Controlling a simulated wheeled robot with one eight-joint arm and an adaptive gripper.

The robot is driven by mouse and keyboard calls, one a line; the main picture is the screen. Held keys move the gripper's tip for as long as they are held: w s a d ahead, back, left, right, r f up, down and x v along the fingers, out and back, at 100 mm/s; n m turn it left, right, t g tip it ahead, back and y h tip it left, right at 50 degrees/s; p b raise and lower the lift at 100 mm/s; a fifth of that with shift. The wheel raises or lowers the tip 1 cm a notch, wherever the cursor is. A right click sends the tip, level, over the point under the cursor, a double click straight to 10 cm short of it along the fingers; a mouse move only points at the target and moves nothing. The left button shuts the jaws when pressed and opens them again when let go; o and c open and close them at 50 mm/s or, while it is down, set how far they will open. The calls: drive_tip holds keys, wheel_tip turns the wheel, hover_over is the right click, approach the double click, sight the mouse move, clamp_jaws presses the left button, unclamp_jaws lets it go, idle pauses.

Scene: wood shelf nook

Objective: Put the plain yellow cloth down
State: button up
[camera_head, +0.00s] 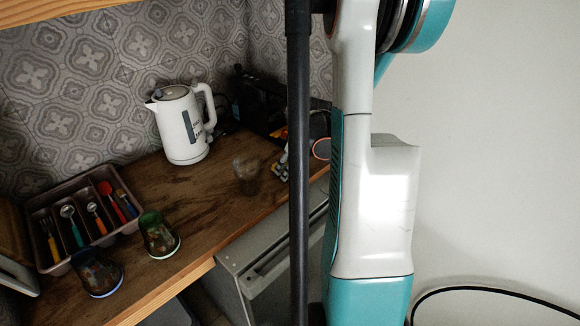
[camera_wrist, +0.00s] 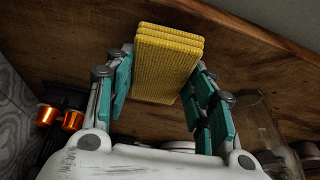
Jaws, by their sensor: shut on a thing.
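The plain yellow cloth (camera_wrist: 166,75) shows in the wrist view as a folded, ribbed stack of layers. My gripper (camera_wrist: 165,62) is shut on it, with a teal-padded finger on each side. The cloth's far end sticks out past the fingertips in front of a brown wood surface (camera_wrist: 75,25). I cannot tell whether the cloth touches that wood. In the head view my arm and a dark pole cover part of the scene, and neither gripper nor cloth shows there.
The wooden counter (camera_head: 200,215) holds a white kettle (camera_head: 182,128), a cutlery tray (camera_head: 45,205), a green-rimmed glass (camera_head: 160,238), a blue-rimmed glass (camera_head: 97,275) and a clear glass (camera_head: 246,176). Dark appliances (camera_head: 255,100) stand at the back. Bare wood lies between the kettle and the glasses.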

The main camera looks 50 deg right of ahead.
drive_tip(key=shift+s+a+f, duration=0.15)
drive_tip(key=shift+s+f, duration=0.05)
drive_tip(key=shift+f, duration=0.1)
drive_tip(key=o, duration=0.9)
drive_tip(key=shift+o, duration=1)
drive_tip(key=shift+w+f, duration=0.15)
drive_tip(key=shift+r+p, duration=0.3)
drive_tip(key=shift+r, duration=0.25)
drive_tip(key=p+v, duration=0.5)
drive_tip(key=v, duration=0.8)
drive_tip(key=shift+w+a+r, duration=0.25)
drive_tip(key=shift+r, duration=0.25)
